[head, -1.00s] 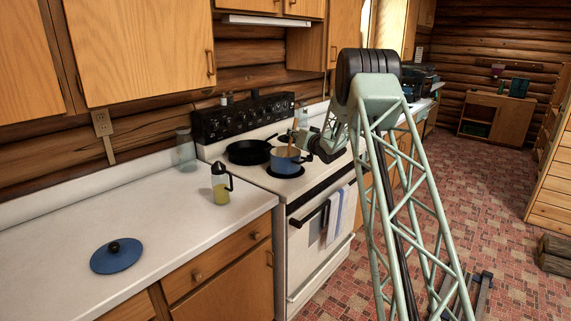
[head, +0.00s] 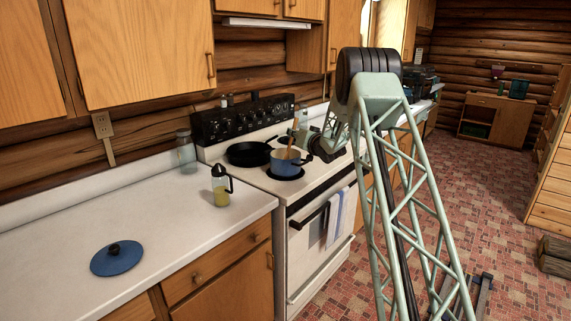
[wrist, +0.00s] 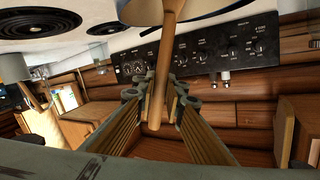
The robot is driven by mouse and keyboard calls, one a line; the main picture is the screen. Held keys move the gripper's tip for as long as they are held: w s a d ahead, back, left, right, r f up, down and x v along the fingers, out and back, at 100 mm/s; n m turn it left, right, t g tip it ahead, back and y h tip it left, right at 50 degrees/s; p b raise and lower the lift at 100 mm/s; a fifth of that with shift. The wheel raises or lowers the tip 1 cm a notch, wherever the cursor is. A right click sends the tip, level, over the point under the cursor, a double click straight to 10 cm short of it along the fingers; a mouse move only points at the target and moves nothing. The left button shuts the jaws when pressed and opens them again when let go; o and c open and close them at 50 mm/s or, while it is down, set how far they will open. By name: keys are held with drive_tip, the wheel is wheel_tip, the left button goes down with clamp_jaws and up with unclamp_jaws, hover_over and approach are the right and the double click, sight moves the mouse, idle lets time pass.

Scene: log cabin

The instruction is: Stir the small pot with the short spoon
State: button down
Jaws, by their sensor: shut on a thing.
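The small blue pot (head: 286,168) stands on a front burner of the stove. The wooden short spoon (head: 291,142) stands steeply in it, slightly tilted, with its lower end inside the pot. In the wrist view, my gripper (wrist: 160,93) is shut on the handle of the spoon (wrist: 166,50), and part of the pot (wrist: 150,10) shows at the top edge. In the head view, my gripper (head: 300,137) is small and sits just above the right side of the pot. The pot's contents and the spoon's bowl are hidden.
A black frying pan (head: 249,153) sits left of the pot on the stove (head: 262,180). A jar with yellow liquid (head: 221,187) and a blue lid (head: 117,258) are on the white counter. A glass jar (head: 186,152) stands behind. The near counter is mostly clear.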

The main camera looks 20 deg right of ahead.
drive_tip(key=shift+w+d+r+p, duration=0.2)
drive_tip(key=shift+d+r+p, duration=0.25)
drive_tip(key=shift+r+p, duration=0.6)
drive_tip(key=shift+w+d+r+p, duration=0.25)
drive_tip(key=shift+d+r+p, duration=0.35)
drive_tip(key=shift+r, duration=0.8)
drive_tip(key=shift+w+d+r+p, duration=0.2)
drive_tip(key=shift+d+r+p, duration=0.15)
drive_tip(key=shift+r+p, duration=0.75)
drive_tip(key=shift+r, duration=0.15)
drive_tip(key=shift+r, duration=0.1)
drive_tip(key=shift+r+p, duration=1.25)
drive_tip(key=shift+r, duration=1.15)
drive_tip(key=shift+a, duration=0.1)
